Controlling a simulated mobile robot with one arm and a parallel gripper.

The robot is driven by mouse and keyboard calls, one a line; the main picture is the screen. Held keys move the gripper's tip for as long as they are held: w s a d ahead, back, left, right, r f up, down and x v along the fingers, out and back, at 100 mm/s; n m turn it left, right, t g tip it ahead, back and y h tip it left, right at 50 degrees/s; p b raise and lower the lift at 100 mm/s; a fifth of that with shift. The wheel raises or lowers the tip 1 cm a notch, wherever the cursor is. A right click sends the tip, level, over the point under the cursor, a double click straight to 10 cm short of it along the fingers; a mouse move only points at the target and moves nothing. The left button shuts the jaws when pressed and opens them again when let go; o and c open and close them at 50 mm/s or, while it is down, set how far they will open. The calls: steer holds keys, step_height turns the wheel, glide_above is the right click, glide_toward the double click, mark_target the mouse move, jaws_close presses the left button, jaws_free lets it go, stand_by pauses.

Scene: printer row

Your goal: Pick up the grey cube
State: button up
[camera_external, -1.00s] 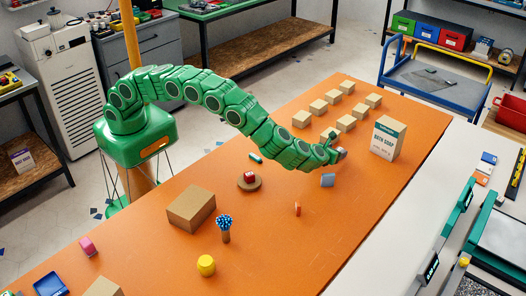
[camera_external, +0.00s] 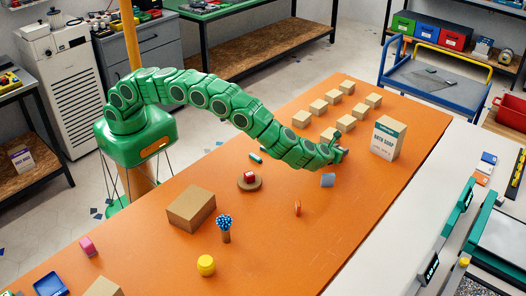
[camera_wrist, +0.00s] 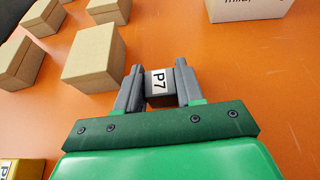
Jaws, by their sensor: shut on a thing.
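A small grey cube with a white label reading P7 (camera_wrist: 158,84) sits between the two grey fingers of my gripper (camera_wrist: 159,70) in the wrist view. The fingers are shut on it from both sides. In the external view my gripper (camera_external: 341,154) is at the far part of the orange table, left of the white-and-tan carton. The cube is tiny there and mostly hidden by the fingers. I cannot tell whether it touches the table.
Several tan boxes (camera_external: 319,107) stand in rows behind my gripper. The carton (camera_external: 387,138) is to its right. A blue-grey block (camera_external: 327,180) and a small orange-red piece (camera_external: 297,208) lie nearer. A red thing on a round brown base (camera_external: 249,180) is left. Open orange tabletop (camera_external: 350,215) lies in front.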

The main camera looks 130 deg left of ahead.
step_height(320, 180, up, 3)
steer(key=shift+r, duration=0.2)
steer(key=shift+s+d+r, duration=0.15)
steer(key=shift+s, duration=0.15)
steer(key=s+d+r, duration=0.7)
steer(key=s+r, duration=0.2)
steer(key=s, duration=0.2)
steer(key=shift+s+r, duration=0.15)
stand_by(0.3)
